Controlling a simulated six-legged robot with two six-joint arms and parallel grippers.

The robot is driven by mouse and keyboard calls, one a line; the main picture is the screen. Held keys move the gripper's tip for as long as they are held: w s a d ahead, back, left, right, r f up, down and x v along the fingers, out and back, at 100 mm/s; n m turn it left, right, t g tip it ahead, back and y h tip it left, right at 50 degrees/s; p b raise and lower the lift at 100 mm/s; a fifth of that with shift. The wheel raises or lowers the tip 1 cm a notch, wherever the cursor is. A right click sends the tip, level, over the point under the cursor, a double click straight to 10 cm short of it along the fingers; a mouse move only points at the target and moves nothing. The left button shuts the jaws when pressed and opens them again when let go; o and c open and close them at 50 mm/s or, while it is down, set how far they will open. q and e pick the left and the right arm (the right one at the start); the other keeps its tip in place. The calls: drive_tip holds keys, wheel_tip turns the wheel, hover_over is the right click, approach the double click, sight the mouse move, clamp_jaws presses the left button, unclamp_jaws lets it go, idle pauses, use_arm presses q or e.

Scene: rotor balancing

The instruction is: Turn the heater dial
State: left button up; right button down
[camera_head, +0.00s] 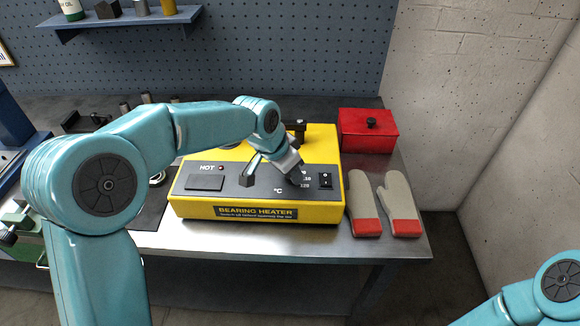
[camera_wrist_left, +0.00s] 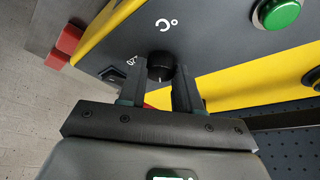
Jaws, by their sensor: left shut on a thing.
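The heater dial (camera_wrist_left: 160,67) is a round black knob with a small pale mark, on the dark panel of the yellow bearing heater (camera_head: 200,211). It sits beside printed numbers and a °C mark. My left gripper (camera_wrist_left: 158,88) has its two fingers on either side of the dial and is shut on it. In the head view my left gripper (camera_head: 296,176) reaches down onto the right part of the panel, and the gripper and arm largely hide the dial. Of my right arm only a part shows at the lower right; its gripper is out of view.
A black rocker switch (camera_head: 325,180) is right of the dial. A green button (camera_wrist_left: 277,13) shows on the panel in the wrist view. A red box (camera_head: 368,135) stands behind two grey-and-red mitts (camera_head: 382,200) on the bench. The bench front (camera_head: 300,240) is clear.

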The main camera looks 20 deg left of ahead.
use_arm(q)
drive_tip(key=shift+m, duration=0.3)
idle(0.4)
drive_tip(key=o, duration=1)
drive_tip(key=shift+w, duration=0.1)
drive_tip(key=shift+o, duration=0.2)
drive_tip(key=v, duration=1.6)
drive_tip(key=shift+r, duration=0.2)
drive_tip(key=shift+a, duration=0.1)
